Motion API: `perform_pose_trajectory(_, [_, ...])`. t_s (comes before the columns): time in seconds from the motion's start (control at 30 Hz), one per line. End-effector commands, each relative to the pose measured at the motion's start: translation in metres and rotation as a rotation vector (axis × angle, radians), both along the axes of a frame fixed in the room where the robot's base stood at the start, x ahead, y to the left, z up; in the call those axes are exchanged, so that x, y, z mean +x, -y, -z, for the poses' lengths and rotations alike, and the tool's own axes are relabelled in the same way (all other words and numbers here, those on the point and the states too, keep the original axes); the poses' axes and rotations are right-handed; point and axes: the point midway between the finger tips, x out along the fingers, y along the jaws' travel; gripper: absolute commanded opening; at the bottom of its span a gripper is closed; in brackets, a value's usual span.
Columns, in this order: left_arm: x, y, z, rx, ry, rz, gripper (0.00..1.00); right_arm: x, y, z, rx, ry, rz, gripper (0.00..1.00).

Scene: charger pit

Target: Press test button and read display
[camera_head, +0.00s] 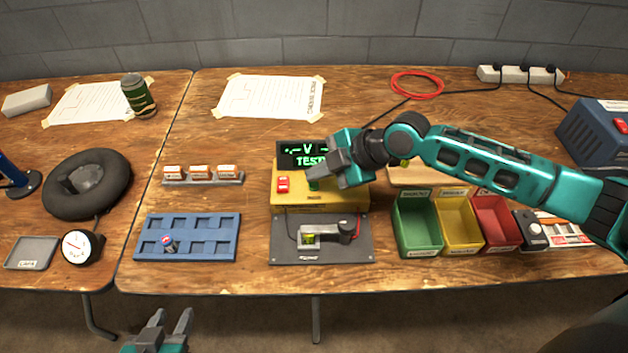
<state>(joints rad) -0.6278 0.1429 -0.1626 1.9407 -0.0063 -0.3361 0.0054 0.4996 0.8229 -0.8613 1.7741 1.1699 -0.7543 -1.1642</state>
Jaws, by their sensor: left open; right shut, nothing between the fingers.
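A yellow tester box (290,197) stands in the middle of the table with a red rocker switch (284,184) on its left. Its dark display (295,153) is lit with green characters, which read like "-.-V" over "TEST". My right gripper (312,180) is shut and empty over the tester, its fingertips at a green button (313,185) that is partly hidden. I cannot tell whether the fingertips touch the button. My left gripper (168,323) is open and empty, low in front of the table's front edge.
A blue tray (190,222) holds one small cell. A dark mat (285,250) with a grey device lies before the tester. Green (417,225), yellow and red bins stand right of it. A rack (204,181) with several white-and-orange items stands left. A red cable loop (417,85) lies behind.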

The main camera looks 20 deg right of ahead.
Motion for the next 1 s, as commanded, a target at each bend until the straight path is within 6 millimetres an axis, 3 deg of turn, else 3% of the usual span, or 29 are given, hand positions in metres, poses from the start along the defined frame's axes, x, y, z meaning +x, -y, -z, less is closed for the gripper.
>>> perform_pose_trajectory(0.27, [0.0,0.0,-0.005,0.0,0.0,0.0,0.43,0.0,0.0,-0.006,0.0,0.001,0.0,0.0])
perform_pose_trajectory(0.7, [0.0,0.0,-0.043,0.0,0.0,0.0,0.43,0.0,0.0,-0.05,0.0,0.002,0.0,0.0])
perform_pose_trajectory(1.0, [0.001,0.0,-0.043,-0.001,0.003,0.0,0.43,0.0,0.0,-0.05,0.0,0.001,0.001,0.0])
